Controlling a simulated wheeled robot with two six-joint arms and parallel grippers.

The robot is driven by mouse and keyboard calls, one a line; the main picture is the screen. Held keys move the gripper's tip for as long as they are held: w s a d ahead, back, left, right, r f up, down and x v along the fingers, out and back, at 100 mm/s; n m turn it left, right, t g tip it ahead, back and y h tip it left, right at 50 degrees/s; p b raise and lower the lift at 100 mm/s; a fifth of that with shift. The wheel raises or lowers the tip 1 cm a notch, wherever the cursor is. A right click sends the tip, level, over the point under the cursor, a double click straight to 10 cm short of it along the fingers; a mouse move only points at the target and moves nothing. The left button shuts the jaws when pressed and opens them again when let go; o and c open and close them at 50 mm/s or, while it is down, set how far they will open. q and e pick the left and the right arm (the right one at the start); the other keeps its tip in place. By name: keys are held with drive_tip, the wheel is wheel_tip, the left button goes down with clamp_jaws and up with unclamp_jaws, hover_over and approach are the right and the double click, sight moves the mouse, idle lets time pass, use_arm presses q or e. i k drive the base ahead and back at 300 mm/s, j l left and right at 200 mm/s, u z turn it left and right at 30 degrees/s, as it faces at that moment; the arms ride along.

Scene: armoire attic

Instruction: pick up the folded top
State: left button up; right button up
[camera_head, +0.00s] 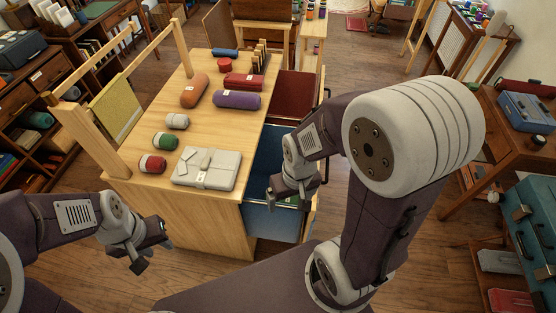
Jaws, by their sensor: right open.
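A pale grey folded bundle (207,181), which looks like the folded top, lies flat near the front edge of the wooden table, with small white pieces on it. My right gripper (289,199) is open and points down over the pulled-out blue-lined drawer (262,221) at the table's right side, to the right of the bundle and apart from it. My arm hides part of the drawer, and I cannot tell what lies in it. My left gripper (152,250) is open and empty in front of the table's front left corner, lower than the tabletop.
On the wooden table (148,189) lie red (153,164), green (165,141) and white (177,121) rolls, an orange roll (195,90) and a purple roll (237,100). A wooden rail with a yellow-green cloth (116,105) stands along its left side. A red-lined drawer (292,98) is open behind the blue one.

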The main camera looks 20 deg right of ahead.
sight(232, 81)
drive_tip(key=k+l+z, duration=0.1)
drive_tip(key=z, duration=0.2)
drive_tip(key=k+l+z, duration=0.1)
drive_tip(key=l+z, duration=0.8)
drive_tip(key=z, duration=0.25)
drive_tip(key=l+z, duration=0.25)
drive_tip(key=z, duration=0.15)
drive_tip(key=i+l+z, duration=0.15)
drive_tip(key=z, duration=0.3)
drive_tip(key=i+u, duration=0.45)
drive_tip(key=i, duration=0.15)
drive_tip(key=i+l+u, duration=0.2)
drive_tip(key=i+u, duration=0.25)
drive_tip(key=i, duration=0.15)
drive_tip(key=i+u, duration=0.3)
drive_tip(key=u, duration=0.15)
drive_tip(key=i+u, duration=0.3)
drive_tip(key=u, duration=0.15)
drive_tip(key=i+l+u, duration=0.1)
drive_tip(key=i+u, duration=0.15)
drive_tip(key=u, duration=0.2)
drive_tip(key=i+l+u, duration=0.25)
drive_tip(key=u, duration=0.2)
drive_tip(key=i+l+u, duration=0.2)
drive_tip(key=u, duration=0.3)
drive_tip(key=i+l+u, duration=0.1)
drive_tip(key=l+u, duration=0.35)
